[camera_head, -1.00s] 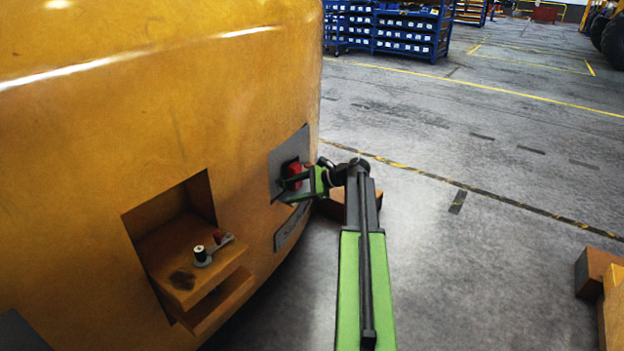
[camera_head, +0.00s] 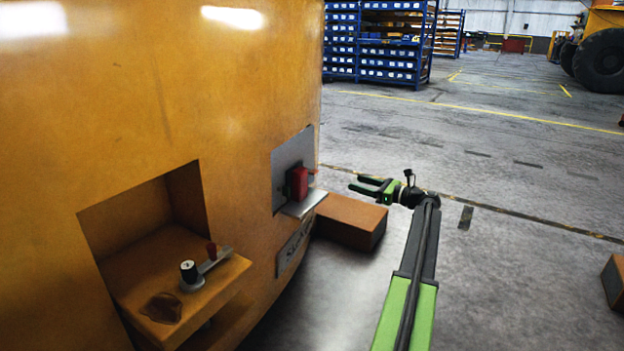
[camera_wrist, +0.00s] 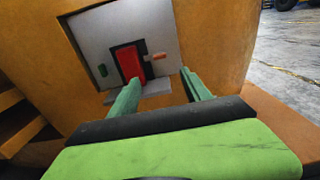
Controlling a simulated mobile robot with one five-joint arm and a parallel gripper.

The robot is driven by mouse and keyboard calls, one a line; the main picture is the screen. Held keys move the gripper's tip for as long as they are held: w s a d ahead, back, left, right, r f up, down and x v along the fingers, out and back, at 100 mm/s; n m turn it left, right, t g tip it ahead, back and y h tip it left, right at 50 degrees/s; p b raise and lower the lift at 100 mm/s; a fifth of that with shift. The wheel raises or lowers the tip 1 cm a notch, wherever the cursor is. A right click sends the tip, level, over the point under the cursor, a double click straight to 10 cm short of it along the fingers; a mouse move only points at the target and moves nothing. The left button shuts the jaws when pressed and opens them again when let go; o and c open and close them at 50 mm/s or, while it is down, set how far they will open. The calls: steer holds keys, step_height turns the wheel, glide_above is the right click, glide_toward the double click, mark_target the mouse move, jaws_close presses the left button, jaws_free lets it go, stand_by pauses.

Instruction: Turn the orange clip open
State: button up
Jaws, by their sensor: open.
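A small orange clip (camera_wrist: 155,56) sits on a grey metal plate (camera_wrist: 95,35), just right of a red block (camera_wrist: 131,63) in a dark frame. In the head view the red block (camera_head: 298,183) stands out from the plate (camera_head: 283,160) on the yellow casting, and a small reddish tip, perhaps the clip (camera_head: 313,171), shows beside it. My gripper (camera_head: 357,183) is open and empty, to the right of the plate and clear of it. In the wrist view my gripper (camera_wrist: 160,76) points its two green fingers toward the plate, with the clip seen between them.
The yellow casting (camera_head: 130,120) fills the left, with a recess holding a small lever (camera_head: 206,268). A brown block (camera_head: 350,221) lies on the floor below my gripper. Open floor (camera_head: 510,190) lies to the right.

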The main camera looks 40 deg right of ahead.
mark_target(317, 172)
steer(key=x, duration=1.7)
steer(key=shift+w+a, duration=0.2)
steer(key=shift+w, duration=0.05)
jaws_close()
